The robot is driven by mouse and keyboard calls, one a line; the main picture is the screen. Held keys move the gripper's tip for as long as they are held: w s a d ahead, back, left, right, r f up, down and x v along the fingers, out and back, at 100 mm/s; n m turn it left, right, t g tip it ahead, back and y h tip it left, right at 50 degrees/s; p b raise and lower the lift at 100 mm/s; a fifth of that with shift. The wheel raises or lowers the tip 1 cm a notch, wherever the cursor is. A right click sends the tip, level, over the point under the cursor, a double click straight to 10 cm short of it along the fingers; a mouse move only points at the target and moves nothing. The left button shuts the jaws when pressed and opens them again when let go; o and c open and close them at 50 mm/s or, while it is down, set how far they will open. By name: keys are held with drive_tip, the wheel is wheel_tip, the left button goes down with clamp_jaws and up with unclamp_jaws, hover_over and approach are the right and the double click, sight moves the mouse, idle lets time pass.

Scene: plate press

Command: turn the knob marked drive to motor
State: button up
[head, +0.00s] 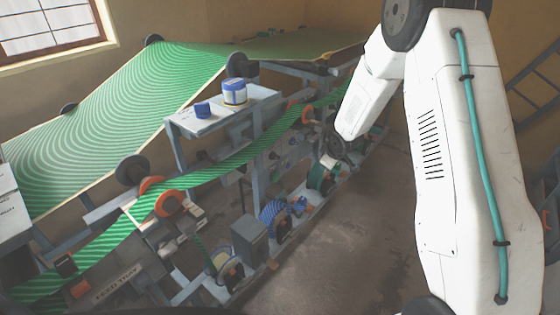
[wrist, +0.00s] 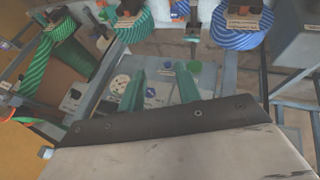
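In the wrist view my gripper (wrist: 160,76) shows two green fingers standing apart, with nothing held between them. They point at a grey control panel (wrist: 178,86) on the machine. Between and beside the fingers the panel carries small round parts: a white disc with blue (wrist: 150,92), a blue button (wrist: 168,64), a green button (wrist: 195,66) and a pale dial (wrist: 118,84). The markings are too small to read, so I cannot tell which part is the drive knob or how it is set. In the head view the fingers cannot be made out beyond my arm.
The wrist view shows green striped rolls (wrist: 130,22), a blue striped roll (wrist: 238,32) and a grey box (wrist: 298,38) around the panel. In the head view a green web (head: 130,95) spans the machine, and a small table (head: 215,115) bears blue tubs. The floor (head: 345,240) is clear.

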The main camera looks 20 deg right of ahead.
drive_tip(key=w+a+f+n+t+y, duration=0.4)
drive_tip(key=w+f+n+t+y, duration=0.15)
drive_tip(key=w, duration=0.45)
drive_tip(key=n+t+y, duration=0.3)
drive_tip(key=n+y, duration=0.3)
approach(277, 158)
drive_tip(key=shift+g, duration=0.25)
drive_tip(key=x, duration=0.8)
drive_tip(key=shift+w+a+r, duration=0.1)
drive_tip(key=shift+a+r, duration=0.05)
drive_tip(key=shift+r, duration=0.05)
drive_tip(key=shift+c, duration=0.3)
clamp_jaws()
